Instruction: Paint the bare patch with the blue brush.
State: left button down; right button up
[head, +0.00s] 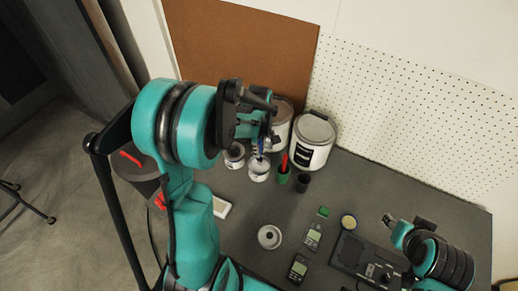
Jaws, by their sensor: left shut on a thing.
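My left gripper (262,137) is shut on the blue brush (260,152), of which only a small blue part shows. The brush points down at a small open white can (259,173) on the dark table. I cannot tell whether its tip is inside the can or just above it. My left arm covers part of the scene. My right gripper (399,226) is low at the right, over the table; its finger opening is unclear. I cannot make out a bare patch.
Two large paint cans (313,141) stand at the back by a brown board (240,50) and white pegboard (420,110). A green cup (282,175) with a red handle, a dark cup (302,183), a round lid (269,237) and several devices (313,236) occupy the table (235,250).

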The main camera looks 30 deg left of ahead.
pick_arm(q)
jog(key=shift+r+p, duration=2.25)
jog(key=shift+r, duration=1.1)
jog(key=shift+f, duration=0.1)
